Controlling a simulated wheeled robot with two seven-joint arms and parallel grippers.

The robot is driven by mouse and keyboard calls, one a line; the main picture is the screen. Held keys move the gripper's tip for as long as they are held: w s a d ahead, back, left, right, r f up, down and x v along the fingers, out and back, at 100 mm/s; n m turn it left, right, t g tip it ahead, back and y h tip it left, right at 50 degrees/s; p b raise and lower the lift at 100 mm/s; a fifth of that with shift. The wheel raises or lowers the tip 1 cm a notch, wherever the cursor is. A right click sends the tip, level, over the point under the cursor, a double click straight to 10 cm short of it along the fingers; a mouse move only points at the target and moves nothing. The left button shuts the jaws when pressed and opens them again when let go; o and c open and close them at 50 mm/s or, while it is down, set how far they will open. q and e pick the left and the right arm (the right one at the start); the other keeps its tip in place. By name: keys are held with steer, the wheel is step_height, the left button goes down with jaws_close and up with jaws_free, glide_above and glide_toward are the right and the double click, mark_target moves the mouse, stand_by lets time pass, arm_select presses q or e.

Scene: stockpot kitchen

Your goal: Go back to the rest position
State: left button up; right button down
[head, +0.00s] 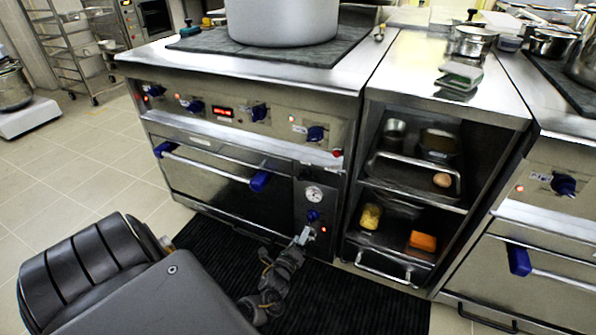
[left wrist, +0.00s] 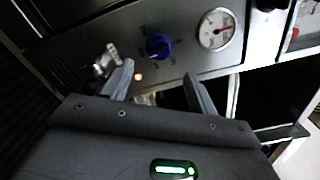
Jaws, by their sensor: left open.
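My left gripper (head: 283,262) is low in front of the stove's control column in the head view, above the black floor mat. In the left wrist view its two fingers (left wrist: 160,88) are spread with nothing between them that I can see held. A small silver lever or valve (left wrist: 104,62) shows beside the left finger, and also in the head view (head: 304,236). Whether the finger touches it I cannot tell. A blue knob (left wrist: 158,46) and a round gauge (left wrist: 216,29) are on the panel beyond the fingers. My right gripper is not in view.
A large stockpot (head: 283,20) stands on the stove (head: 340,85). An open shelf cabinet (head: 400,105) holding trays, an egg and containers is to the right, with a second stove (head: 560,230) beyond. The tiled floor (head: 95,165) at left is clear.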

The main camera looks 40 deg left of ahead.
arm_select(q)
steer(key=shift+v, duration=0.95)
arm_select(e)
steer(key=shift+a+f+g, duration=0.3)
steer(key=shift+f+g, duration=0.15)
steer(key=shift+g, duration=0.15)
